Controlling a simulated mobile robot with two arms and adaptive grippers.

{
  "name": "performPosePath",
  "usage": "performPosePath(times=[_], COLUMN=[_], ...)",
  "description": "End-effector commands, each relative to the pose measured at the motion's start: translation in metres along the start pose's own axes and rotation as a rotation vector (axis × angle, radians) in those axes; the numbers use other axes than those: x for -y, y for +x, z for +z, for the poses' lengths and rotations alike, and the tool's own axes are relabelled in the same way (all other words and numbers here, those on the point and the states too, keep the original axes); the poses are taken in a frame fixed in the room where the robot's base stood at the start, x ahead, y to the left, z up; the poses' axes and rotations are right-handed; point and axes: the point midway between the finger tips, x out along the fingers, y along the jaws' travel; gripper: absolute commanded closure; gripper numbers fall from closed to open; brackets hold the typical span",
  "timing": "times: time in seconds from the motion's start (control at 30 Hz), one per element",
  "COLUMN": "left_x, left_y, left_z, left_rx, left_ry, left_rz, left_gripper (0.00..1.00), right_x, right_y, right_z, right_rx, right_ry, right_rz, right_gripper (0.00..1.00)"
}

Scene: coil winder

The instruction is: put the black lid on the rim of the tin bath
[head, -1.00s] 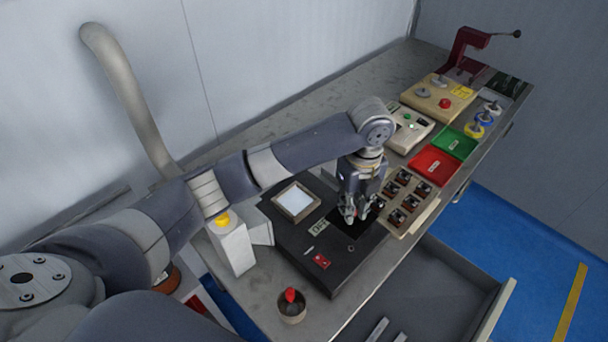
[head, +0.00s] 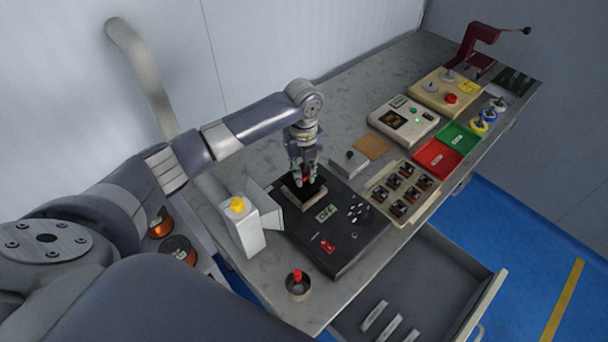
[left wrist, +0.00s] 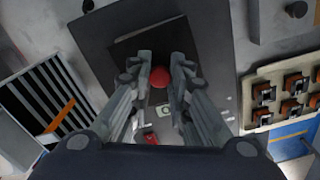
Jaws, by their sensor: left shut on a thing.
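The tin bath is a black box (head: 345,255) on the bench, with a small display and a square pale rim (head: 291,200) at its back left. My left gripper (head: 303,183) is over this rim, pointing down. It is shut on the red knob of the black lid (head: 317,190). In the left wrist view, the red knob (left wrist: 159,77) sits between the fingertips, with the dark square lid (left wrist: 128,52) beneath. The lid covers most of the opening; the rim's near side shows below it. I cannot tell whether lid and rim touch. My right gripper is not in view.
A white box with a yellow top (head: 241,231) stands close left of the bath. A cup with a red-tipped item (head: 298,285) is in front. A tray of several coils (head: 402,215) and a small grey box (head: 349,163) lie to the right and behind. A drawer (head: 430,292) stands open.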

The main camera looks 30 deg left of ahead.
Motion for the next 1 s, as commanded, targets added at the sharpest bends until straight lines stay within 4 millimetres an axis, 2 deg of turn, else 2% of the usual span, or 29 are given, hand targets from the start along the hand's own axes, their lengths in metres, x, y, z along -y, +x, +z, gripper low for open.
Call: performPosePath(times=[0.03,0.13,0.3,0.57,0.6,0.67,1.0], left_x=[-0.001,0.0,0.0,0.0,0.0,0.0,0.001], left_y=[0.008,0.02,0.026,0.029,0.029,0.029,0.026], left_z=[-0.005,-0.004,-0.004,-0.004,-0.004,-0.004,-0.004], left_rx=[-0.009,-0.006,-0.004,-0.004,-0.004,-0.004,-0.004], left_ry=[0.003,0.004,0.005,0.004,0.004,0.004,0.004], left_rz=[0.006,0.005,0.002,0.003,0.003,0.003,0.002], left_gripper=[1.0,1.0,1.0,1.0,0.74,0.63,0.63], right_x=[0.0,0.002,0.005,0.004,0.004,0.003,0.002], right_y=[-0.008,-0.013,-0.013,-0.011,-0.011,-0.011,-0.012], right_z=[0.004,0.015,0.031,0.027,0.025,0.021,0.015], right_rx=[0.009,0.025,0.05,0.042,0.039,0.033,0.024], right_ry=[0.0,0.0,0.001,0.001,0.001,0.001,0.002], right_rz=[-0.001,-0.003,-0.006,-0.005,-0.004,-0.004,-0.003], right_gripper=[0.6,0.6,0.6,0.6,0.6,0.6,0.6])
